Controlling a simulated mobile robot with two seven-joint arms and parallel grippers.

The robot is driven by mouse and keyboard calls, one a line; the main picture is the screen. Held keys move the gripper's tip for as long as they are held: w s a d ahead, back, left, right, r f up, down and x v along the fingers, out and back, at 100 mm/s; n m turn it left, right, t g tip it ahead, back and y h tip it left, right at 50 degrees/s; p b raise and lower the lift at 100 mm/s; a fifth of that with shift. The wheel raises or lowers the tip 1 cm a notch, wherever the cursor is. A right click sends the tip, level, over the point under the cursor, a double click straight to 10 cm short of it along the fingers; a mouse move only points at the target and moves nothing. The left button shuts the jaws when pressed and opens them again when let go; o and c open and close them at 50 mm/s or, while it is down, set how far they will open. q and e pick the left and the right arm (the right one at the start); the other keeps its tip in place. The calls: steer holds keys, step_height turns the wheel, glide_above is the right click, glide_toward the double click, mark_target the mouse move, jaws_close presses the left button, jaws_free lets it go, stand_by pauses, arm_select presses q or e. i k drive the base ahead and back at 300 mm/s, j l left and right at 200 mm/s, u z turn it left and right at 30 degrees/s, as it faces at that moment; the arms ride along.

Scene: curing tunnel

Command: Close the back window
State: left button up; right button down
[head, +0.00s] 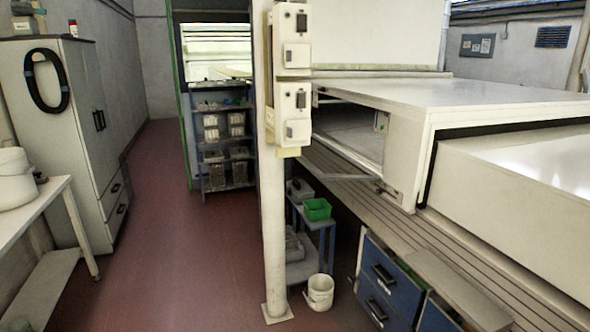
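A pale window with horizontal slats (215,45) shows at the far back, beyond a green-edged opening. A light, slanted strip (234,72) crosses its lower right part; I cannot tell whether this is a tilted pane. The window's right side is hidden behind the wall and post, and its lower edge is behind a shelf. It is too small and far to tell surely how far open it is. Neither of my grippers is in view.
Red floor (160,180) is clear between the grey cabinet (85,130) and the white post (271,220). A blue shelf unit (222,140) stands below the window. The tunnel (480,95), bucket (319,291) and blue drawers (385,285) fill the right.

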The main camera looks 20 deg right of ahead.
mark_target(369, 176)
steer(key=i+z, duration=0.15)
steer(key=i, duration=0.55)
steer(key=i+j+z, duration=0.1)
steer(key=i+j, duration=0.15)
steer(key=i, duration=0.45)
